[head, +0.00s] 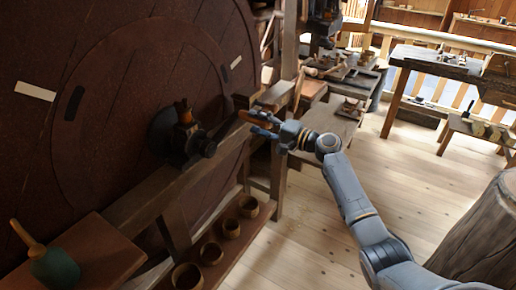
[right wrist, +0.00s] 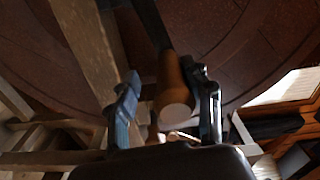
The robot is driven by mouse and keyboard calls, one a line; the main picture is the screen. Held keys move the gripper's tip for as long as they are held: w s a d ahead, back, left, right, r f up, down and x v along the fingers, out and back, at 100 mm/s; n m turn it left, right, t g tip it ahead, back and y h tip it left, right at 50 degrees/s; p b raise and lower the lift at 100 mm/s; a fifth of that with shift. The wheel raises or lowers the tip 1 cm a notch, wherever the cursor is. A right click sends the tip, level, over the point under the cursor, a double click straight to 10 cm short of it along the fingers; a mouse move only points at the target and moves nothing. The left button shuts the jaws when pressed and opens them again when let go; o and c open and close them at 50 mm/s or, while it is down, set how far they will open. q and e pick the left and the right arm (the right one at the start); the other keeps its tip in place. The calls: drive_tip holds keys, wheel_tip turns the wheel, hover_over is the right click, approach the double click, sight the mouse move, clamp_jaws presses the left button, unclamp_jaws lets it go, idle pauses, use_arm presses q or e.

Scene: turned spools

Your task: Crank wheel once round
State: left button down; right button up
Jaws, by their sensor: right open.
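The big dark red-brown wheel (head: 140,75) stands upright at the left of the head view and fills the back of the right wrist view (right wrist: 235,55). At its hub (head: 172,137) a dark crank arm (head: 224,132) reaches right to a brown wooden handle (head: 250,117). My right gripper (head: 264,125) is open at this handle. In the right wrist view the handle (right wrist: 173,98) lies between the two fingers, close to the right one; I cannot tell whether they touch. My left gripper is not in view.
A wooden beam (head: 150,195) runs in front of the wheel. Several wooden bowls (head: 230,228) stand on a low shelf below it. A green mallet (head: 52,265) lies at the lower left. A stump (head: 480,225) stands at the right; the floor between is clear.

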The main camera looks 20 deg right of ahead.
wheel_tip(320, 180, down, 8)
drive_tip(key=m+b, duration=0.2)
drive_tip(key=m, duration=0.3)
drive_tip(key=shift+d, duration=0.15)
drive_tip(key=shift+s+r, duration=0.1)
drive_tip(key=shift+r, duration=0.05)
drive_tip(key=shift+w+r, duration=0.25)
drive_tip(key=shift+r, duration=0.35)
drive_tip(key=shift+d, duration=0.1)
drive_tip(key=p+v, duration=0.1)
drive_tip(key=v, duration=1)
drive_tip(key=shift+s+f+p, duration=0.2)
drive_tip(key=shift+f+p, duration=0.1)
drive_tip(key=shift+p, duration=0.1)
